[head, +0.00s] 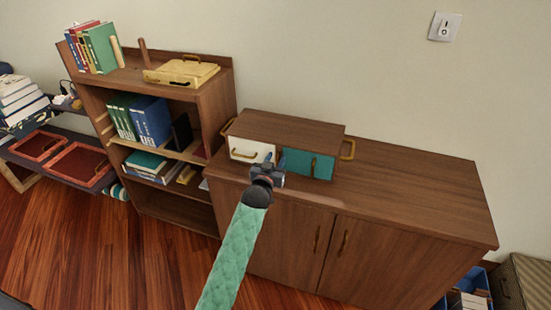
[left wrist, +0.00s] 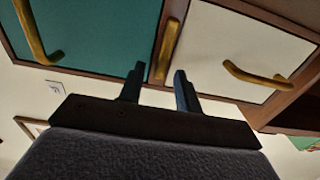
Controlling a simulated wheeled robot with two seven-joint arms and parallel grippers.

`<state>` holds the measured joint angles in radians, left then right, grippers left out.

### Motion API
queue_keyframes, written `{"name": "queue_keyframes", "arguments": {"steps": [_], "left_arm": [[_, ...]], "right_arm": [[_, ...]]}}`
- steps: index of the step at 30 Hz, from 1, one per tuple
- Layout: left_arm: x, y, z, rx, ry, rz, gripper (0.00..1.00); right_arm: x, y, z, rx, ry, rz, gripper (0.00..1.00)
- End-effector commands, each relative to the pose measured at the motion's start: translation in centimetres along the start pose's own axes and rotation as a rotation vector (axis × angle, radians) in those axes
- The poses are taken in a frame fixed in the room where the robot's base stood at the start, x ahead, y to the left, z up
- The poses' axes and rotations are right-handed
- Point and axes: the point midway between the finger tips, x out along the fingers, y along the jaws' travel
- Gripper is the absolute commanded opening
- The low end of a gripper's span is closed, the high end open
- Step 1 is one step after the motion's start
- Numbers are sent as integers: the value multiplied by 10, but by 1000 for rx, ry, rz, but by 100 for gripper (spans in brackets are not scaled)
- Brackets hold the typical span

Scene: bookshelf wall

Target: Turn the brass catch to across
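A small wooden cabinet (head: 290,124) has a white front (head: 243,148) and a teal front (head: 293,161), each with a brass handle. In the left wrist view, which looks upside down, the brass catch (left wrist: 169,45) lies lengthwise along the divider between the teal front (left wrist: 95,35) and the white front (left wrist: 220,45). My left gripper (head: 267,167) is in front of the divider and hides the catch in the head view. In the left wrist view my left gripper (left wrist: 159,72) is open, with one end of the catch showing between its fingertips; contact cannot be told. My right gripper is out of view.
The small cabinet stands on a long wooden sideboard (head: 420,200), whose top is clear to the right. A bookshelf (head: 217,100) with books and a yellow tray (head: 182,73) stands at left. Brass loops stick out at the small cabinet's sides.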

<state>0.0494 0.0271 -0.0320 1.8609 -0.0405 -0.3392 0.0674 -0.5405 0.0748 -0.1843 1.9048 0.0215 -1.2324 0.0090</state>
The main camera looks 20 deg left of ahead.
Motion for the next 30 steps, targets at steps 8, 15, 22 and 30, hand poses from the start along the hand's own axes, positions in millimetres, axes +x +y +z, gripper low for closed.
{"name": "queue_keyframes", "arguments": {"steps": [8,15,22,30], "left_arm": [[2,0,0,0,0,0,34],[2,0,0,0,0,0,0],[2,0,0,6,0,0,0],[3,3,-1,96,0,2,0]], "right_arm": [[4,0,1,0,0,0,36],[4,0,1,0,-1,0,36],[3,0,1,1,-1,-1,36],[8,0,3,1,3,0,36]]}}
